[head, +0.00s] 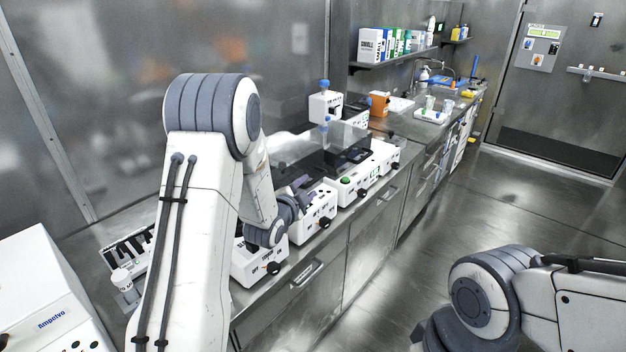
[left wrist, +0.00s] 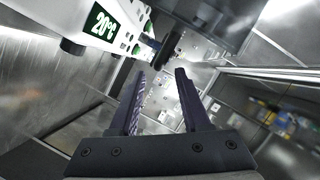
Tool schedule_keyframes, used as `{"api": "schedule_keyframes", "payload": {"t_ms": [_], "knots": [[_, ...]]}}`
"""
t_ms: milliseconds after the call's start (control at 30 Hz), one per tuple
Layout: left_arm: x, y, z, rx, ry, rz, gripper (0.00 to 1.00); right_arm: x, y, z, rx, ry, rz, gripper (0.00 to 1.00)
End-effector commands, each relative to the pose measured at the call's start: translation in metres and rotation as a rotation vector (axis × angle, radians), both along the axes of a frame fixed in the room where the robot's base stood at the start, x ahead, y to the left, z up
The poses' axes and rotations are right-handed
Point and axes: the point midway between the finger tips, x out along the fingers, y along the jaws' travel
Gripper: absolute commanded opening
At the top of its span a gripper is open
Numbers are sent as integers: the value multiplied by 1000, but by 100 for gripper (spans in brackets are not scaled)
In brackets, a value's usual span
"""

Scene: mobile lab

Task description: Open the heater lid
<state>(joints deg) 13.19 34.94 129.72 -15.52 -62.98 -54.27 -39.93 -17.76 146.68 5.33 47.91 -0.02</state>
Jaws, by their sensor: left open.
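The heater (head: 385,157) is a long white unit with a green button and small display, on the steel counter beyond my left gripper. A clear smoky lid (head: 347,133) stands over its dark top; how far it is raised I cannot tell. In the left wrist view a white unit with a green "20°C" display (left wrist: 103,21) is at the upper left, seen tilted. My left gripper (left wrist: 160,74) is open and empty, its fingers apart. In the head view it is partly hidden by its own wrist, near the white units. My right gripper is out of view.
White control boxes with black knobs (head: 313,212) line the counter's front edge. A tube rack (head: 128,252) lies at the left. A white machine (head: 40,290) fills the lower left corner. Boxes stand on a shelf (head: 395,58) above.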

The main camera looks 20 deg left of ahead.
Motion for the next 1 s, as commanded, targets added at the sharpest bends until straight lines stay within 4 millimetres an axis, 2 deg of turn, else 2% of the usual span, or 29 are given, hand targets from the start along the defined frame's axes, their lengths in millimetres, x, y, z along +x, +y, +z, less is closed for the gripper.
{"api": "schedule_keyframes", "payload": {"t_ms": [100, 300, 667, 700, 767, 800, 833, 1000], "knots": [[23, -1, -4, -1, 2, -1, 47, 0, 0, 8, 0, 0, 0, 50], [47, -2, -10, -2, 2, -1, 47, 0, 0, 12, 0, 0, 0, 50], [54, -2, -12, -2, 2, 0, 47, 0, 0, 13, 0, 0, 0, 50], [54, -2, -12, -2, 2, 0, 43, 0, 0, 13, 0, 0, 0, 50], [53, -2, -12, -2, 2, 0, 20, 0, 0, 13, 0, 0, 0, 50], [53, -2, -12, -2, 2, 0, 5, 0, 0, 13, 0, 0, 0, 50], [54, -2, -12, -2, 2, 0, 0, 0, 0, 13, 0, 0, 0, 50], [53, -2, -12, -2, 2, 0, 0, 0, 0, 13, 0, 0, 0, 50]]}}
